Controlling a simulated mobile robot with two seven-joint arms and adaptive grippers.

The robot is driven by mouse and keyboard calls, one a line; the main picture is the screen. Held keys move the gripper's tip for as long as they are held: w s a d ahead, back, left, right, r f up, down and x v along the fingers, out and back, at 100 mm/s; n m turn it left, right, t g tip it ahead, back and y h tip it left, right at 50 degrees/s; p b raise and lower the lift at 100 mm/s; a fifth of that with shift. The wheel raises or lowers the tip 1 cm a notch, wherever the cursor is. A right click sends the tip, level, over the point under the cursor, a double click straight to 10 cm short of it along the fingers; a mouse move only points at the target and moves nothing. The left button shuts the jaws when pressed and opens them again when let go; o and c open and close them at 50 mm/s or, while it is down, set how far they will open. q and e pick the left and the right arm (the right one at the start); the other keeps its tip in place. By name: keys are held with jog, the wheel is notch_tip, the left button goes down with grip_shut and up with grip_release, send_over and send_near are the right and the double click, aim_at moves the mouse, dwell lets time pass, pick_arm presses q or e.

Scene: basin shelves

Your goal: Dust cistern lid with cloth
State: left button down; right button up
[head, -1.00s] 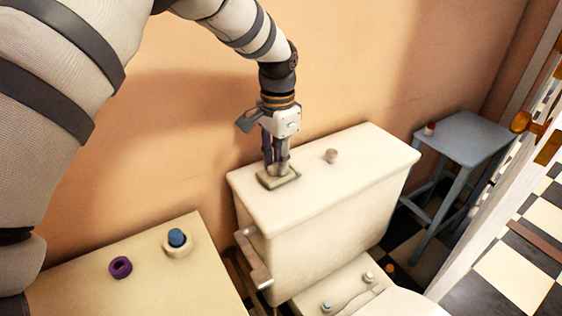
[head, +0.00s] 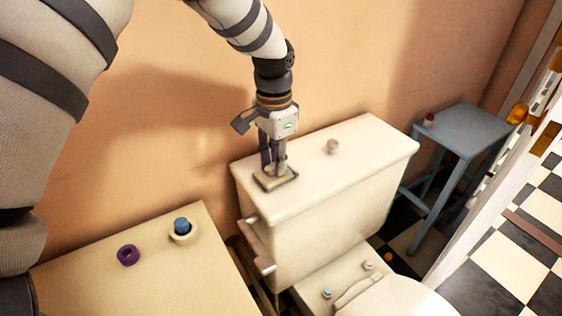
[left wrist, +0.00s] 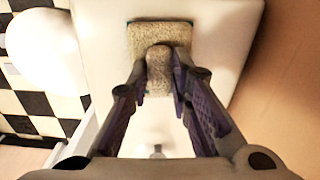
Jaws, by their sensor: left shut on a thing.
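The cloth (head: 288,181) is a small, flat, greenish-beige pad with a knob on top. It lies on the left end of the white cistern lid (head: 320,160). My left gripper (head: 273,170) points down and is shut on the cloth's knob. In the left wrist view the cloth (left wrist: 172,32) shows as a speckled pad on the pale lid, with the fingers of my left gripper (left wrist: 161,75) on either side of the knob. The pad's underside is hidden. My right gripper is in neither view.
A small round knob (head: 332,147) stands on the lid right of the cloth. A cream surface (head: 120,290) at lower left holds a purple ring (head: 128,255) and a blue item in a round holder (head: 183,239). A blue-grey stool (head: 470,128) stands at right. The wall is close behind.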

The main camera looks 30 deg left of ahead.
pick_arm(q)
jog(key=shift+w+a+f, duration=0.2)
jog(key=shift+w+a, duration=0.05)
jog(key=shift+a, duration=0.25)
jog(key=shift+w+a+f, duration=0.2)
jog(key=shift+w+a, duration=0.05)
jog(key=shift+a, duration=0.2)
jog(key=shift+a+r, duration=0.15)
jog(key=shift+a, duration=0.05)
jog(key=shift+r, duration=0.2)
jog(key=shift+s+d, duration=0.5)
jog(key=shift+d, duration=0.4)
jog(key=shift+s+d, duration=0.45)
jog(key=shift+d, duration=0.4)
jog(key=shift+r, duration=3.05)
jog(key=shift+r, duration=0.1)
notch_tip(320, 180, up, 3)
jog(key=shift+f, duration=0.1)
